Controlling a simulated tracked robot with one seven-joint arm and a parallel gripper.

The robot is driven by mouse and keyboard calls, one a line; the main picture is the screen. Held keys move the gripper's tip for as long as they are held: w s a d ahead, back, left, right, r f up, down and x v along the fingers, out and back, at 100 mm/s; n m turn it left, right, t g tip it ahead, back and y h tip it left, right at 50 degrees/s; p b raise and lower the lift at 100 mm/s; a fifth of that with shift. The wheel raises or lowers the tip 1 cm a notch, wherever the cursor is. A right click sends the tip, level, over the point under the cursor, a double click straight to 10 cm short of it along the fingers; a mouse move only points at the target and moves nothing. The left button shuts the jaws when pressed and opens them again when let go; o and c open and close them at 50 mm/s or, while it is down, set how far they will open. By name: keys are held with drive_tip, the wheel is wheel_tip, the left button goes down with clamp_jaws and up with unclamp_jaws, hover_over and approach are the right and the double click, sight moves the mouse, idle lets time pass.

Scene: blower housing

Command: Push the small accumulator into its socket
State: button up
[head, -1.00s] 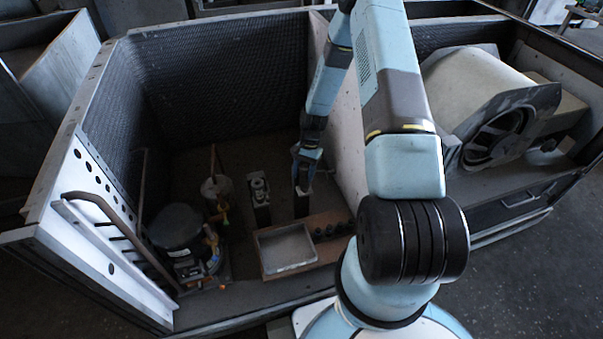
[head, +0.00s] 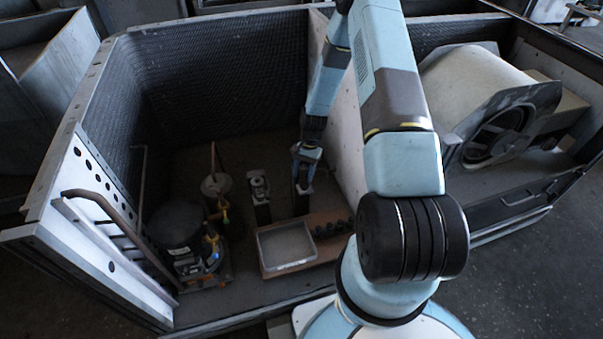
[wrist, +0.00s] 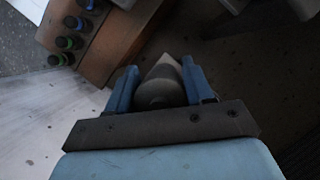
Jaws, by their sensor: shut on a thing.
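The small accumulator (wrist: 156,90) is a grey, rounded body between my two blue fingers in the wrist view. My gripper (wrist: 162,78) is shut on it. A pale edge shows just beyond it, and its far end is hidden. In the head view my gripper (head: 304,176) points down over a dark upright block (head: 301,204), which I take to be the socket's stand. The gripper hides most of the accumulator there, so I cannot tell how deep it sits.
A similar dark stand with a silver cylinder (head: 258,186) is just left. In front lie a pale tray (head: 286,246) and several black knobs (head: 330,229) on a brown board. A dark compressor (head: 180,232) stands left; a white partition (head: 345,160) rises close on the right.

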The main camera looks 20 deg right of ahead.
idle(0.3)
drive_tip(key=o, duration=1.4)
drive_tip(key=shift+c, duration=0.2)
drive_tip(key=shift+o, duration=1)
drive_tip(key=shift+a+r, duration=0.1)
drive_tip(key=shift+r, duration=0.05)
